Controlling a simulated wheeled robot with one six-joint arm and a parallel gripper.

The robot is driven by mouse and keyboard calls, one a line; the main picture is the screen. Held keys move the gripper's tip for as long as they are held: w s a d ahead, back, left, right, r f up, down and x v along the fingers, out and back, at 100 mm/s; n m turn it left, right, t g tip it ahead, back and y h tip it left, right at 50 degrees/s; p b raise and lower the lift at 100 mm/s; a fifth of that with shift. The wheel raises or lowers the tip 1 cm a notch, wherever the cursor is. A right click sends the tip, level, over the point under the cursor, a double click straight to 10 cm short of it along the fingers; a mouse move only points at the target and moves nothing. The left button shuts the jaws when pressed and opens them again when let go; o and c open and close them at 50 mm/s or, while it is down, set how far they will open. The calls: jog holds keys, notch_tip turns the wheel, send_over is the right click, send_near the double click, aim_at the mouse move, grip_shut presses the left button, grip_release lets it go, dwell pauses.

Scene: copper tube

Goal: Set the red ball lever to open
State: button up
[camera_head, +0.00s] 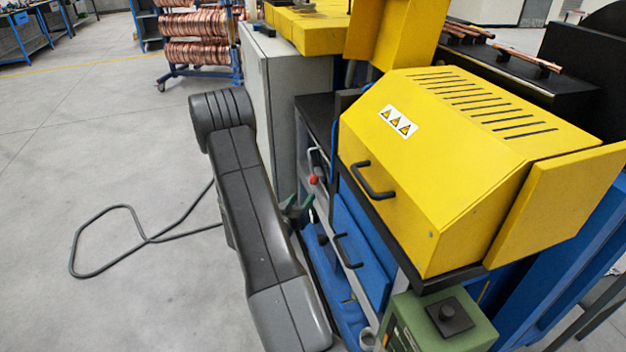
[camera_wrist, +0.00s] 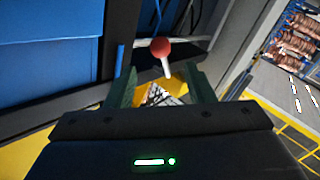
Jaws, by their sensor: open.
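The red ball (camera_head: 314,180) of the lever shows in the head view, at the side of the machine, left of the yellow hood. In the wrist view the red ball (camera_wrist: 160,47) sits on a pale rod (camera_wrist: 166,68), just beyond and between the tips of my gripper (camera_wrist: 163,78). My gripper is open, with one green finger on each side of the lever. I cannot tell whether either finger touches it. In the head view my gripper (camera_head: 299,207) shows partly beside the machine, below the ball. The lever's base is hidden.
The yellow hood (camera_head: 450,130) with a black handle stands right of the lever. A blue drawer (camera_head: 361,245) with a handle lies below it. A green box (camera_head: 440,322) is at the front. A grey cabinet (camera_head: 287,95) stands behind my arm. A cable (camera_head: 130,240) lies on open floor at left.

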aim_at(315, 181)
jog(key=p+x, duration=0.1)
jog(key=x, duration=0.9)
jog(key=shift+w+d, duration=0.15)
jog(key=shift+w, duration=0.1)
grip_shut()
